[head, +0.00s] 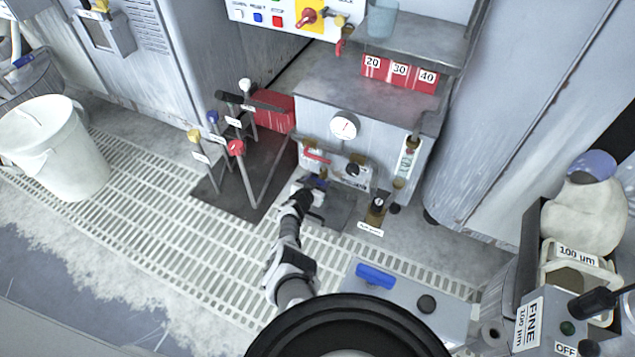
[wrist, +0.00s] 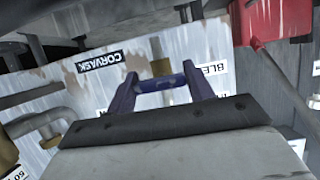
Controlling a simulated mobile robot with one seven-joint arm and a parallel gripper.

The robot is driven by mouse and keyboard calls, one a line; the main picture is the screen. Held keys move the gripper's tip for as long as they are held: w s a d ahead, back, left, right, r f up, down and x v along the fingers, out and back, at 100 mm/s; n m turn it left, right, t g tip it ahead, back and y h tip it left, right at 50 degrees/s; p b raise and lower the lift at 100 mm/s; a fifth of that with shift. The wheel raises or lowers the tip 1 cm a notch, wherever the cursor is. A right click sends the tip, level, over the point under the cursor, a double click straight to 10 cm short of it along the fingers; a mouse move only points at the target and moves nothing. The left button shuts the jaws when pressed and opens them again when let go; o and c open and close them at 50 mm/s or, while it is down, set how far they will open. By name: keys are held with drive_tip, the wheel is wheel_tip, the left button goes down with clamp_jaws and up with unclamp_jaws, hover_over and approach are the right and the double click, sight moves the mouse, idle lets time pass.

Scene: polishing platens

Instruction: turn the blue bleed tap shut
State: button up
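The blue bleed tap (wrist: 158,84) has a short blue bar handle below a brass stem, low on the front of the grey machine. In the head view it is a small blue spot (head: 319,183), partly covered by my arm. My gripper (wrist: 158,92) has its two dark fingers wide apart. In the wrist view the handle lies across the space between them, with its ends close to the fingers. I cannot tell whether they touch. A label starting "BLE" (wrist: 212,72) is partly hidden by the right finger.
A red lever (head: 317,156) and a pressure gauge (head: 344,127) sit above the tap. A brass fitting (head: 377,204) stands to the right. Coloured upright levers (head: 236,148) stand to the left. A white bucket (head: 55,150) is far left on the grating.

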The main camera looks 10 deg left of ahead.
drive_tip(key=o, duration=0.4)
drive_tip(key=shift+s+a+r+p, duration=0.1)
drive_tip(key=shift+s+r+p, duration=0.25)
drive_tip(key=shift+p, duration=0.25)
drive_tip(key=p+v, duration=1.1)
drive_tip(key=v, duration=0.1)
drive_tip(key=shift+s, duration=0.45)
drive_tip(key=shift+r, duration=0.1)
